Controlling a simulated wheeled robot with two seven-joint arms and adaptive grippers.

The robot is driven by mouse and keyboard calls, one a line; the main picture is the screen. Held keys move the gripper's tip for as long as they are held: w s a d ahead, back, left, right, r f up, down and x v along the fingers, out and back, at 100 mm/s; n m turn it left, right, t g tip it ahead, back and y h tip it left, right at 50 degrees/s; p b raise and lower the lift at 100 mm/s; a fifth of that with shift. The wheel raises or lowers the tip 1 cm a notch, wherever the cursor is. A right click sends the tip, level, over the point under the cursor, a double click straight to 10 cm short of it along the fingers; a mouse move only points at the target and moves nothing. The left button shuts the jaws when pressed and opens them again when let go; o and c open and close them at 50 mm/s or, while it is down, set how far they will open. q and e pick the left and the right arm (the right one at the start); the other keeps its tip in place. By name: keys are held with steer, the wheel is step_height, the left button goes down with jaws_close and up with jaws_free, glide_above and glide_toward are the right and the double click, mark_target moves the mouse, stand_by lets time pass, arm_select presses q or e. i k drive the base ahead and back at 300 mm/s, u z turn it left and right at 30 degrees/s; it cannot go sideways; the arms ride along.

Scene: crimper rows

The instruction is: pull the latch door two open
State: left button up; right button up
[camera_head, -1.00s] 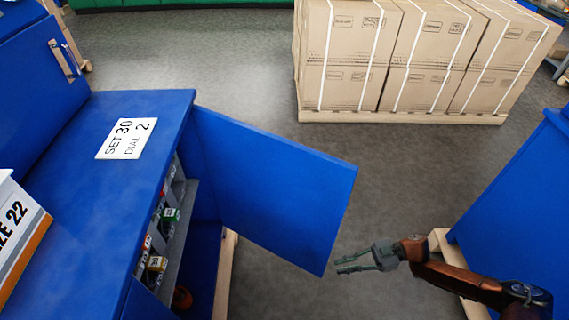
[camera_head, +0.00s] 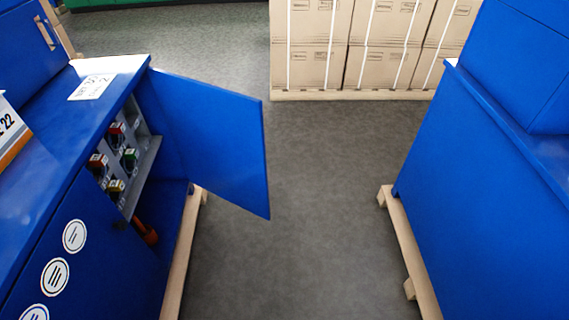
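A blue door (camera_head: 215,140) on the left cabinet (camera_head: 45,190) stands swung open, out over the aisle. Behind it the cabinet's inside shows, with a grey shelf (camera_head: 148,160) holding several small items with red, green and yellow parts. An orange-red object (camera_head: 146,230) lies low inside. A white sign (camera_head: 92,87) lies on the cabinet top; its text is too blurred to read. Neither of my grippers shows in this view.
A second blue cabinet (camera_head: 480,210) stands on a wooden pallet (camera_head: 408,250) at the right. Strapped cardboard boxes (camera_head: 365,45) stand on a pallet at the back. The grey floor (camera_head: 320,200) between the cabinets is clear.

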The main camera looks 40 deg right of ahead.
mark_target(218, 133)
steer(key=k, duration=0.3)
steer(key=z, duration=1.15)
steer(key=i, duration=2.35)
